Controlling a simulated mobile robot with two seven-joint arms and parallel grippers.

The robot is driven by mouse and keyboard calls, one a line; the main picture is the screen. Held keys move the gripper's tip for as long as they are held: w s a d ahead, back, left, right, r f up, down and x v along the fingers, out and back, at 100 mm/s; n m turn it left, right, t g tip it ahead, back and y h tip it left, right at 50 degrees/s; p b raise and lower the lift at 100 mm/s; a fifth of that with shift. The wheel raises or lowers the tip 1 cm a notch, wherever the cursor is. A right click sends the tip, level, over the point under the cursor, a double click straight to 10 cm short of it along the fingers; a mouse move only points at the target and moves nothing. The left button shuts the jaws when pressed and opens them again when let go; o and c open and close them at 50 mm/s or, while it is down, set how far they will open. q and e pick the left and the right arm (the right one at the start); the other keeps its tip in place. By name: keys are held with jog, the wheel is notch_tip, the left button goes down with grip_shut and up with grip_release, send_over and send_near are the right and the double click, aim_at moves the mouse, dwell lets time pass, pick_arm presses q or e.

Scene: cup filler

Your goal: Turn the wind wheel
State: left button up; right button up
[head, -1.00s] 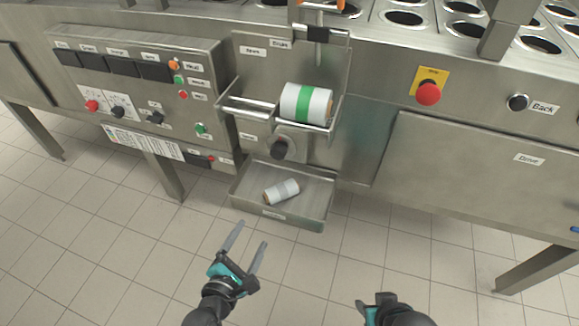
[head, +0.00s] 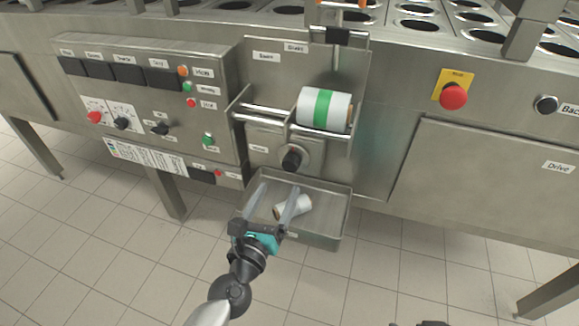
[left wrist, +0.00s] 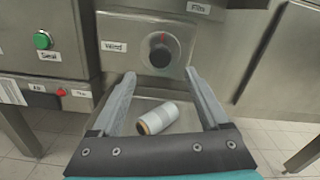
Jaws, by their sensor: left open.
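The wind wheel is a dark round knob (head: 291,158) on a pale round base, below the film roll on the machine front. In the left wrist view the knob (left wrist: 160,52) sits right of a label reading "Wind" and has a small red mark near its top. My left gripper (head: 279,188) is open and empty, just below and in front of the knob, over the tray. In the left wrist view its fingertips (left wrist: 160,73) lie to either side of the knob's lower part; contact cannot be told. My right gripper (head: 420,323) barely shows at the bottom edge.
A metal tray (head: 335,240) below the knob holds a small pale roll (head: 296,207). A white roll with a green band (head: 324,108) rests in the holder above. A control panel with switches and buttons (head: 135,115) is at left. A red stop button (head: 453,96) is at right.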

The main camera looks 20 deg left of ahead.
aim_at(289, 167)
pick_arm(q)
jog(key=w, duration=0.8)
jog(key=shift+w+d, duration=0.2)
jog(key=shift+w, duration=0.2)
jog(key=shift+c, duration=0.3)
grip_shut()
